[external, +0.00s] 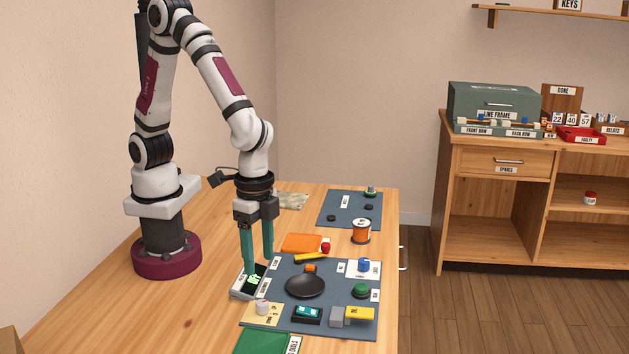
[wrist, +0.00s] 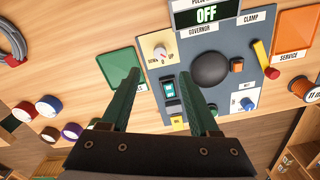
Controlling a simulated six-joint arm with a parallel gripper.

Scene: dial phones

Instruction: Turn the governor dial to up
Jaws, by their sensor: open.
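The governor dial (wrist: 160,53) is a pale round knob on a beige plate in the wrist view, with small lettering around it that includes DOWN. Its exact setting is too small to tell. In the external view the dial (external: 262,307) sits at the near left corner of the blue-grey panel (external: 285,326). My gripper (external: 258,260) is open and empty, pointing down above the display's area, behind the dial. In the wrist view the dial lies beyond and between the fingertips of my gripper (wrist: 160,77), apart from them.
A black dome (external: 305,285), a teal device (external: 307,313), a yellow-and-grey piece (external: 355,314) and a green button (external: 361,290) stand on the panel. A green tray (external: 262,343) lies in front, an orange tray (external: 301,242) behind.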

